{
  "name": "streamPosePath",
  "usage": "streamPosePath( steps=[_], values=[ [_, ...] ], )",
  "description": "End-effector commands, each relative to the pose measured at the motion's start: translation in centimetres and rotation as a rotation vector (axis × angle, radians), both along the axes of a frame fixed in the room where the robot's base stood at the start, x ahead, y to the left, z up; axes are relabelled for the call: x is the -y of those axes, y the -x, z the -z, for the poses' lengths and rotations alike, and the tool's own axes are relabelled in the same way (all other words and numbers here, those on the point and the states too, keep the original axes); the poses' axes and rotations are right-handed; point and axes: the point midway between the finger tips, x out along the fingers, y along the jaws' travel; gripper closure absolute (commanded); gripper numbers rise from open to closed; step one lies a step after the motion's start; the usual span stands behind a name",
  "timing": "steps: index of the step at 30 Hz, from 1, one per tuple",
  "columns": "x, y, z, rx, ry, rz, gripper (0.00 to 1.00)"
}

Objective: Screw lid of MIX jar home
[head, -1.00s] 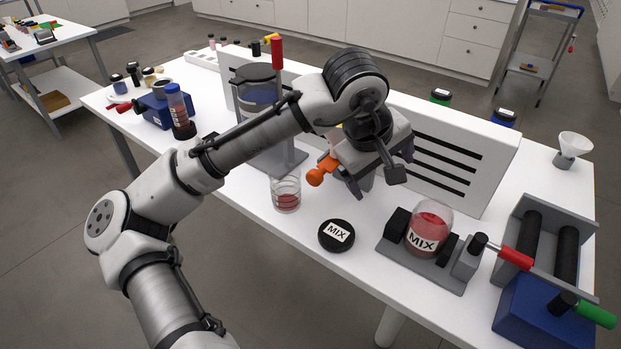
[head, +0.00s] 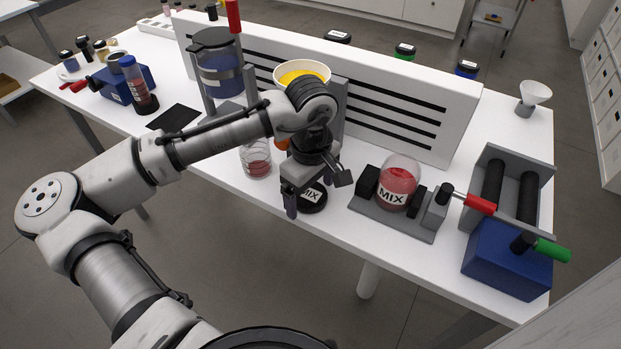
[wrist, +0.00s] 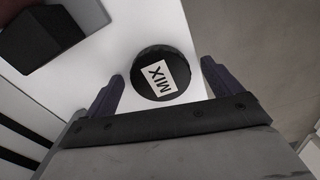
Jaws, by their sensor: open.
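The MIX jar (head: 398,180) is clear, holds red pigment, and stands upright without its lid in a grey clamp holder (head: 414,228) with black jaws. Its black lid (head: 316,207) with a white MIX label lies flat on the white table, left of the holder. My gripper (head: 307,187) is open and points down over the lid, hiding part of it in the head view. In the wrist view the lid (wrist: 145,85) shows whole between the two spread fingers, nearer the left one. I cannot tell how high the fingers are above the table.
A clear jar with some red contents (head: 258,168) stands just left of my gripper. A white slotted panel (head: 455,105) runs behind. The table's front edge is close.

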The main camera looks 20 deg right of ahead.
Motion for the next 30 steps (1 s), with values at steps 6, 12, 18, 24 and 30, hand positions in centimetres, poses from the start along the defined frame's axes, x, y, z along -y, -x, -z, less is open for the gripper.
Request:
streamPosePath(
  steps=[6, 12, 18, 24, 30],
  values=[
    [0.01, 0.02, 0.13, 0.0, 0.0, 0.001, 0.09],
    [0.02, 0.01, 0.11, 0.0, 0.001, 0.001, 0.3],
    [0.02, 0.01, 0.09, 0.0, 0.001, 0.001, 0.57],
    [0.01, 0.0, 0.09, 0.0, 0.001, 0.001, 0.61],
    [0.03, 0.01, -0.39, 0.0, 0.001, 0.001, 0.63]
  ],
)
